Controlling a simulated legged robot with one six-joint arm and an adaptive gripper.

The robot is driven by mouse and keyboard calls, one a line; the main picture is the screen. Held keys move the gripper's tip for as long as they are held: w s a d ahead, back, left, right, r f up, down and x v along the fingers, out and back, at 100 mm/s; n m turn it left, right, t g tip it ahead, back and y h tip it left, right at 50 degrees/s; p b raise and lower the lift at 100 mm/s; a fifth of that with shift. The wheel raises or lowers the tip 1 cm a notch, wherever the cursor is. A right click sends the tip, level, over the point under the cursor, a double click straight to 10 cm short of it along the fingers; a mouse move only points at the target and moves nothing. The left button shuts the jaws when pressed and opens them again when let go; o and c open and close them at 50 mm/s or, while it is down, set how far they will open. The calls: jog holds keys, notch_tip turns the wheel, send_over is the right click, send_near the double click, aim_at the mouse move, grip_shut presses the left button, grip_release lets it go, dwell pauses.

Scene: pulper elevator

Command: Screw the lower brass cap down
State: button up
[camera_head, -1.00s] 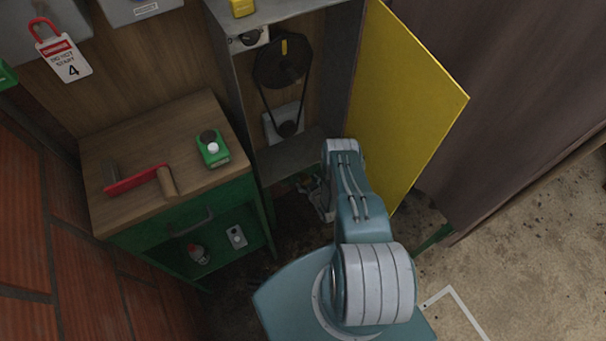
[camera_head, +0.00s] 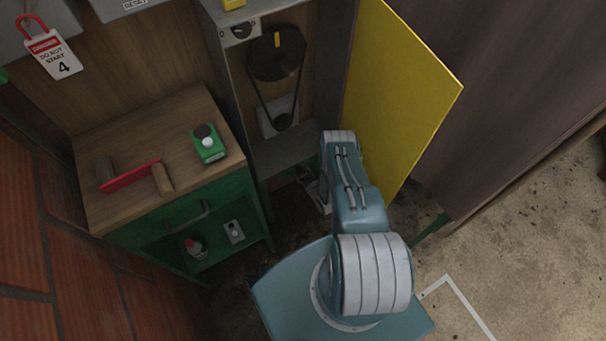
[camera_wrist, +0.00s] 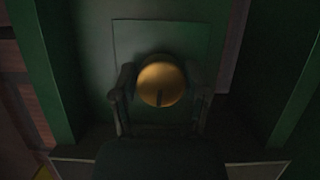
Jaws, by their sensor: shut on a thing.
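The lower brass cap (camera_wrist: 161,84) is a round, dull gold disc with a short dark mark near its lower edge. It shows in the wrist view against a green panel (camera_wrist: 160,38), in dim light. My gripper (camera_wrist: 160,92) has one finger on each side of the cap and is shut on it. In the head view my arm reaches down below the open cabinet, and I cannot make out the cap there. The contact points of the fingers are dark and hard to see.
A yellow door (camera_head: 400,100) stands open right of my arm. A belt and pulleys (camera_head: 276,55) sit in the grey cabinet above. A green workbench (camera_head: 165,160) stands at left, with a red-bladed tool (camera_head: 132,177) and a green box (camera_head: 208,146) on top. Concrete floor is clear at right.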

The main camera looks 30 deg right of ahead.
jog(key=m+y, duration=0.2)
jog(key=m, duration=0.1)
jog(key=shift+w, duration=0.15)
jog(key=m+y, duration=0.2)
jog(key=m, duration=0.1)
jog(key=shift+r+m+t, duration=0.1)
jog(key=shift+m+t, duration=0.2)
jog(key=shift+d+y, duration=0.1)
jog(key=shift+y, duration=0.2)
dwell(0.4)
jog(key=o, duration=1.1)
jog(key=shift+o, duration=0.2)
